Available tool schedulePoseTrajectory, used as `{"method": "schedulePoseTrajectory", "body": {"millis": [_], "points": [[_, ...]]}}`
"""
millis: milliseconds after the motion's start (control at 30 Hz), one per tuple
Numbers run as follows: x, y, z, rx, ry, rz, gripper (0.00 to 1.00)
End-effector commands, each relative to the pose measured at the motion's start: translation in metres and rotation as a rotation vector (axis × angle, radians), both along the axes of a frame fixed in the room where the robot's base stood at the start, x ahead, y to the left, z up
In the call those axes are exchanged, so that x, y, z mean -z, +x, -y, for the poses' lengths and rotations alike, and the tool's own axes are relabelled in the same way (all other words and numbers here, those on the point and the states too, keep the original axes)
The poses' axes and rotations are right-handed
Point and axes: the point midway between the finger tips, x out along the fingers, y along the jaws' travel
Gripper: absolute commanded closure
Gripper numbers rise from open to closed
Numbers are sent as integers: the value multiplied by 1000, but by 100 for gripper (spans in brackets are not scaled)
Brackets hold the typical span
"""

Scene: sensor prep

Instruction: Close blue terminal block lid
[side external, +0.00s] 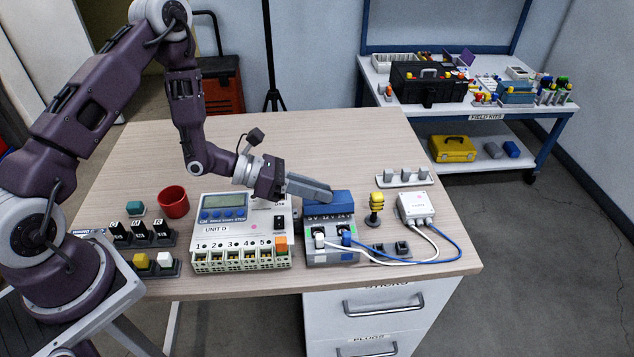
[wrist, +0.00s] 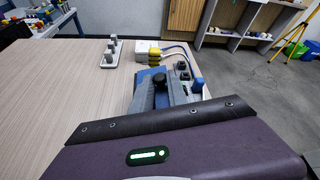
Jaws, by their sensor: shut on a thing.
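The blue terminal block lid (side external: 330,203) stands raised at the back of the grey terminal block (side external: 322,257). A white plug and a blue plug sit in the block's front. My gripper (side external: 327,193) reaches in from the left, its grey fingers shut on the lid near its upper edge. In the wrist view, blue parts of the lid (wrist: 143,76) show beyond my gripper's housing. The fingertips' exact contact is hidden there.
UNIT D (side external: 226,232) stands just left of the block. A yellow-and-black signal light (side external: 376,205) and a white sensor box (side external: 416,208) stand to the right. White and blue cables (side external: 440,236) loop near the table's right edge.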

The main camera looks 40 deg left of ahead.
Motion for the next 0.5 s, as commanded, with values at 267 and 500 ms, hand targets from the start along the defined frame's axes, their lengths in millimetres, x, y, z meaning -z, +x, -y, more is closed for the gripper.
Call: {"method": "schedulePoseTrajectory", "body": {"millis": [267, 500], "points": [[8, -6, 7, 5, 131, 130, 100], [13, -8, 9, 3, 198, 199, 100]]}}
